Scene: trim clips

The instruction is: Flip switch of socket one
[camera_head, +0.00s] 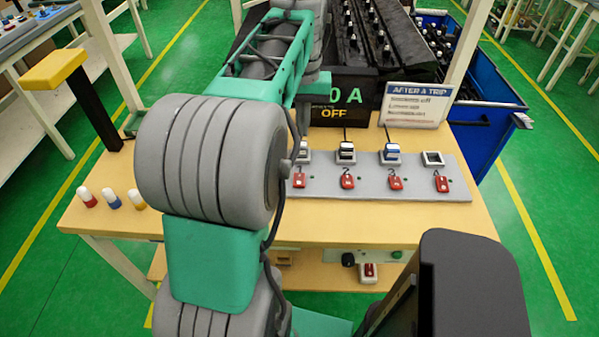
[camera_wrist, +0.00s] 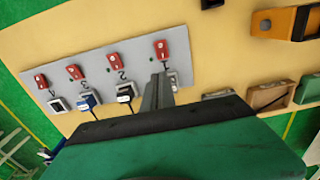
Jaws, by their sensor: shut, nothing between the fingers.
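The red switch of socket one (camera_wrist: 162,49) is at the right end of the grey socket board (camera_wrist: 130,60) in the wrist view. In the head view that switch (camera_head: 299,180) shows just right of my arm. My gripper (camera_wrist: 159,80) is shut and empty, its tips over the board near socket one, a short way from the switch. Whether it touches anything is unclear. Socket one (camera_wrist: 173,78) is partly hidden by the fingers. I cannot tell which way the switch is set.
Sockets two (camera_head: 345,153) and three (camera_head: 390,154) hold plugs; socket four (camera_head: 433,158) looks empty. A dark display (camera_head: 340,100) behind reads "0 A" and "OFF", beside an "AFTER A TRIP" sign (camera_head: 418,104). Several small coloured pegs (camera_head: 111,199) stand at the table's left.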

